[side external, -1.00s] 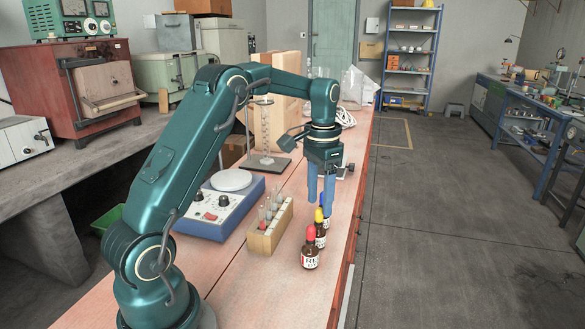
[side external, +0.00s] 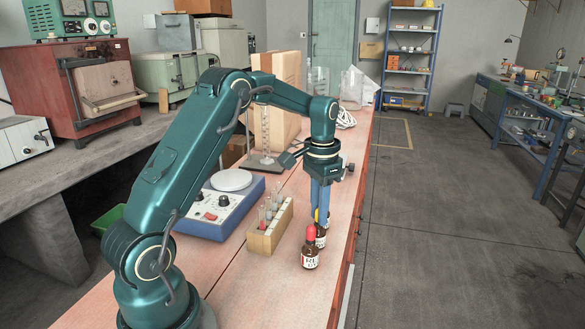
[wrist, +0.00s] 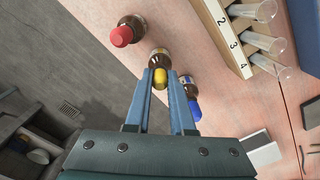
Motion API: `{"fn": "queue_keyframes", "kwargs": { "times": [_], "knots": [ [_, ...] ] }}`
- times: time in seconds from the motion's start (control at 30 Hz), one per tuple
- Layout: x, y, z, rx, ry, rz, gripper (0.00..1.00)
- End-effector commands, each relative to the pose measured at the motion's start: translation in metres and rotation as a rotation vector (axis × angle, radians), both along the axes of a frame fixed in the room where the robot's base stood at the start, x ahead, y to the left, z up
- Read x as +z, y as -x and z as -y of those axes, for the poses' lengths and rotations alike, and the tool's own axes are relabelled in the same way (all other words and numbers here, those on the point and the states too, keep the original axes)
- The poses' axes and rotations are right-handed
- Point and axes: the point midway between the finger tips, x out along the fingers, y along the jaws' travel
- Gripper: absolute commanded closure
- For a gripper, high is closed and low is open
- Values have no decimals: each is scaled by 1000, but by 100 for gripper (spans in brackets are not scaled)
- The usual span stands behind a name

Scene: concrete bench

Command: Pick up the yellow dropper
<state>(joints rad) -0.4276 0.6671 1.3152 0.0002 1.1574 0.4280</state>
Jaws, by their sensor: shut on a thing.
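The yellow dropper (wrist: 159,79) sits on its brown bottle (wrist: 160,57) in the wrist view, between the tips of my gripper (wrist: 160,80). In the side view my gripper (side external: 320,212) points down, its blue fingers shut on the yellow dropper (side external: 316,215), which they mostly hide. The brown bottle below it (side external: 321,240) is partly hidden behind the red-capped bottle. Whether the dropper has lifted from its bottle cannot be told.
The red-capped bottle (side external: 310,250) stands close in front, and a blue-capped bottle (wrist: 190,104) stands close on the other side. A wooden tube rack (side external: 268,230) stands to the left. The bench edge lies just to the right.

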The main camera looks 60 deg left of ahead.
Motion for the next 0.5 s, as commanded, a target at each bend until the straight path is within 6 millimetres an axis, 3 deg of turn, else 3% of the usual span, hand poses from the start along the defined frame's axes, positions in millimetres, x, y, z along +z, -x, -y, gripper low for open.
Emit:
{"fn": "queue_keyframes", "kwargs": {
  "times": [0.27,0.5],
  "knots": [
    [13,-1,0,0,-1,2,94],
    [46,4,-5,5,-1,2,94]
  ]
}}
